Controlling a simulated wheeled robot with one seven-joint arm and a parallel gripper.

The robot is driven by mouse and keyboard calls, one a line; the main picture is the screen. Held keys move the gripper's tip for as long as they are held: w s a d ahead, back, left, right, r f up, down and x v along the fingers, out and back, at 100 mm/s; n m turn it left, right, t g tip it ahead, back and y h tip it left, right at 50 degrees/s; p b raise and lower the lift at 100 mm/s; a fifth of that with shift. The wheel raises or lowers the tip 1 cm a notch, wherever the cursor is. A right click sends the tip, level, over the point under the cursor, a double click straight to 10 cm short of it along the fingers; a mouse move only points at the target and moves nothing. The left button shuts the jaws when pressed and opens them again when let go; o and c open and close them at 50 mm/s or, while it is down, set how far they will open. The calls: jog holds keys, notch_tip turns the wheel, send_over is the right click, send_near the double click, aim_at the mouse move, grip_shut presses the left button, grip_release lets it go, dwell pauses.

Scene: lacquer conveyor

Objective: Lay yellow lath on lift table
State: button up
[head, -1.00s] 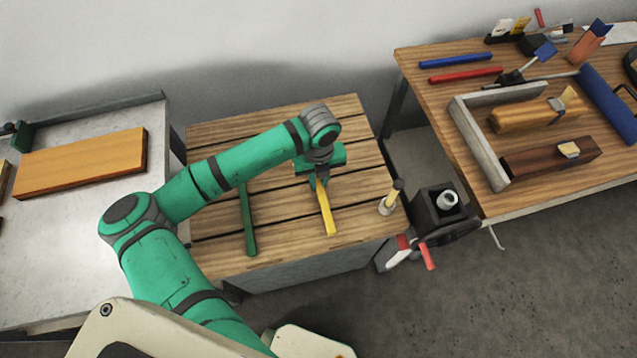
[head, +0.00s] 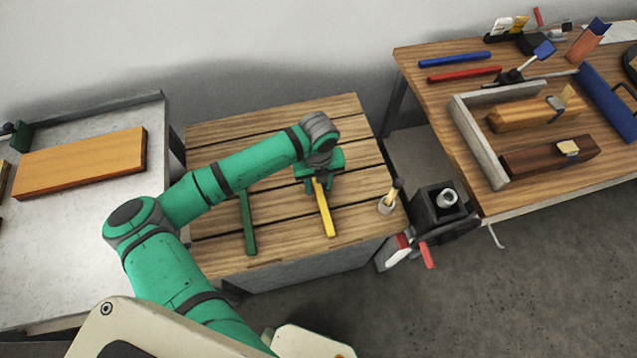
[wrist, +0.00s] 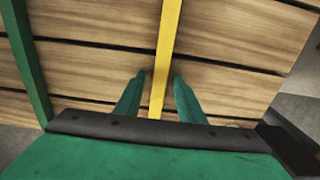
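The yellow lath (head: 325,212) lies on the slatted wooden top of the lift table (head: 290,112), with its near end toward the table's front edge. Its far part is hidden under my gripper in the head view. In the wrist view the yellow lath (wrist: 166,55) runs between my two green fingers. My gripper (head: 318,182) is over the lath; in the wrist view my gripper (wrist: 157,82) has its fingers spread, with a gap on each side of the lath. The green lath (head: 248,222) lies to the left on the same top and also shows in the wrist view (wrist: 24,60).
A workbench (head: 470,185) on the right holds a blue lath (head: 455,59), a red lath (head: 464,74), wood blocks and tools. A grey conveyor table (head: 75,235) with a wooden board (head: 80,163) is on the left.

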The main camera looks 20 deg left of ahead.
aim_at(319, 187)
notch_tip(319, 187, up, 12)
jog(key=w+d+r+n+t+h, duration=0.1)
jog(key=w+d+r+t+h, duration=0.15)
jog(key=d, duration=0.55)
jog(key=w+d+r+n+t+h, duration=0.1)
jog(key=w+d+h, duration=0.15)
jog(key=d, duration=0.45)
jog(key=w+d+r+n+t+h, duration=0.1)
jog(key=w+d, duration=0.3)
jog(key=d, duration=0.4)
jog(key=w+d+r+n+t+h, duration=0.2)
jog(key=d+r+n+t+h, duration=0.5)
jog(key=d+r+n, duration=0.4)
jog(key=s+a+f+n+t+y, duration=0.2)
jog(key=s+a+f+n+y, duration=0.35)
jog(key=s+f+n, duration=0.35)
jog(key=s+a+f+n+t+y, duration=0.3)
jog(key=s+a+f+n+y, duration=0.3)
jog(key=s+f, duration=0.4)
jog(key=s+a, duration=0.4)
jog(key=s, duration=0.6)
jog(key=s+a+g+y, duration=0.1)
jog(key=s+a, duration=0.3)
jog(key=s, duration=0.6)
jog(key=shift+r, duration=0.35)
